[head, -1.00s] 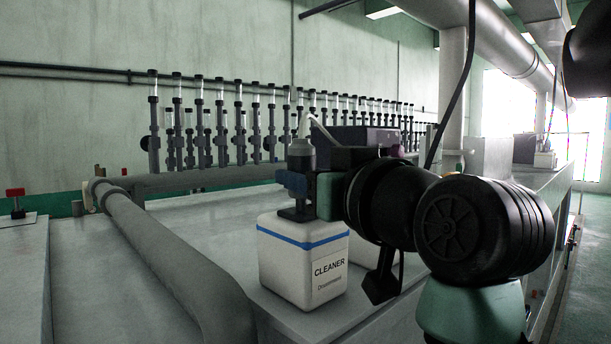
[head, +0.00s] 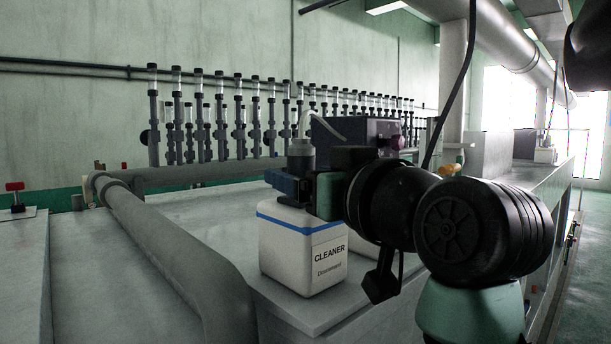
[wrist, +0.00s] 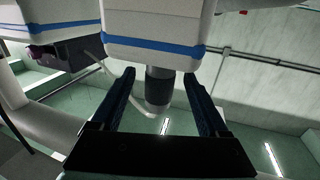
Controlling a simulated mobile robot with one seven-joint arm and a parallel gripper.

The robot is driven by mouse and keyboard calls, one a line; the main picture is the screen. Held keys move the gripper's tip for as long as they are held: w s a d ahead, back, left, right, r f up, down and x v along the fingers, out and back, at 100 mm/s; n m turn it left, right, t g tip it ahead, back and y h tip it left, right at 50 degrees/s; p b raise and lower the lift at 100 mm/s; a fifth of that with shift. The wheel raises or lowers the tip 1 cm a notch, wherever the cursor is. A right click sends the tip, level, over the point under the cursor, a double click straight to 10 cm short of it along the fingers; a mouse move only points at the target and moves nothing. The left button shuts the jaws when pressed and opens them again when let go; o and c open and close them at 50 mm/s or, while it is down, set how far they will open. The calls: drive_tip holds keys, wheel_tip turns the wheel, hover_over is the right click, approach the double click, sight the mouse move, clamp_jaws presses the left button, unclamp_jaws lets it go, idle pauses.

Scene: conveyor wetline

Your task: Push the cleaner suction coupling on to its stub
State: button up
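The white CLEANER container (head: 303,262) with a blue band stands on the grey ledge; it shows upside down in the wrist view (wrist: 155,30). The grey and dark suction coupling (head: 301,157) stands upright above its top, with a pale hose bending off it. In the wrist view the coupling (wrist: 158,88) meets the container's top; the stub is hidden, so I cannot tell how far on it sits. My gripper (wrist: 160,100) is open, its fingers on both sides of the coupling with gaps. In the head view a finger hides the coupling's lower part.
A dark box (head: 350,132) with a purple knob is behind my gripper. A thick grey pipe (head: 165,240) runs along the left, with a row of clear-topped tubes (head: 238,115) behind. A second blue-banded container (wrist: 45,20) shows in the wrist view. The grey deck between is clear.

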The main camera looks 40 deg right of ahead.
drive_tip(key=shift+s, duration=0.1)
drive_tip(key=s+a, duration=0.1)
drive_tip(key=s, duration=1.1)
drive_tip(key=shift+s+a, duration=0.35)
drive_tip(key=shift+a, duration=0.05)
